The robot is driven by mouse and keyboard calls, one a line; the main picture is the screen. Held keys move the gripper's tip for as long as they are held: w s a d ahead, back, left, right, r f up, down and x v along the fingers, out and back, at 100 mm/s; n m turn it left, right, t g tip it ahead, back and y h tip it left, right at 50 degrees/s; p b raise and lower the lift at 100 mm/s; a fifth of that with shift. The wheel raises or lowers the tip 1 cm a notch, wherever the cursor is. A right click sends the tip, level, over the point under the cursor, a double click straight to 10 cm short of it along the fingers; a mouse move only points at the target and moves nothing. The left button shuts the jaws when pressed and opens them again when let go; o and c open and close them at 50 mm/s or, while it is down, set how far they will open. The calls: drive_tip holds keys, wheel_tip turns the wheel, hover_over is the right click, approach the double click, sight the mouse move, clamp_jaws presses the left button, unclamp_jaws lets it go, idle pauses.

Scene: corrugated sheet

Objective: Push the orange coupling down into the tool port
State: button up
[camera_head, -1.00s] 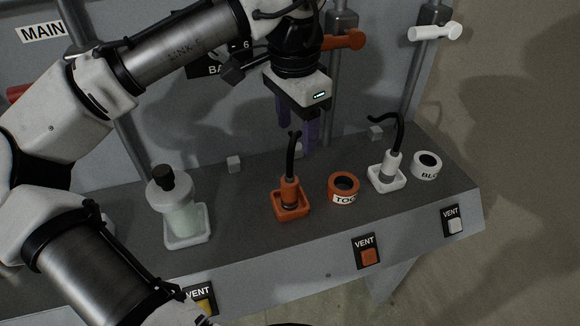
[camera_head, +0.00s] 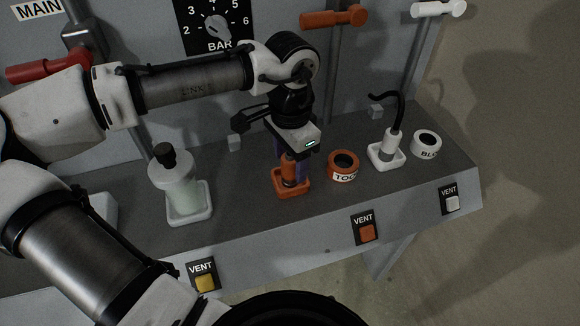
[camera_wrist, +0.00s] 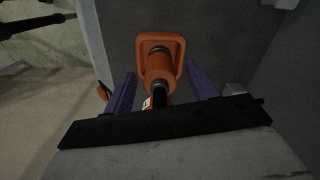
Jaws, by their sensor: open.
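The orange coupling (camera_head: 288,169) stands upright in its square orange holder (camera_head: 292,189) on the shelf. In the wrist view the coupling (camera_wrist: 158,72) lies between the two purple fingers of my gripper (camera_wrist: 158,85), with a gap on each side. My gripper (camera_head: 289,172) points down over the coupling in the head view, open, and hides its top and its black hose. The orange tool port (camera_head: 344,166), a ring with a dark opening and a partly readable label, is just right of the holder and empty.
A white coupling (camera_head: 389,144) with a black hose stands in a white holder right of the tool port, beside a white port (camera_head: 427,142). A capped bottle (camera_head: 179,182) stands at left. The orange vent button (camera_head: 367,232) is on the front face. An orange valve handle (camera_head: 334,17) is behind.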

drive_tip(key=shift+f, duration=0.65)
drive_tip(key=c, duration=1.2)
drive_tip(key=shift+r, duration=0.1)
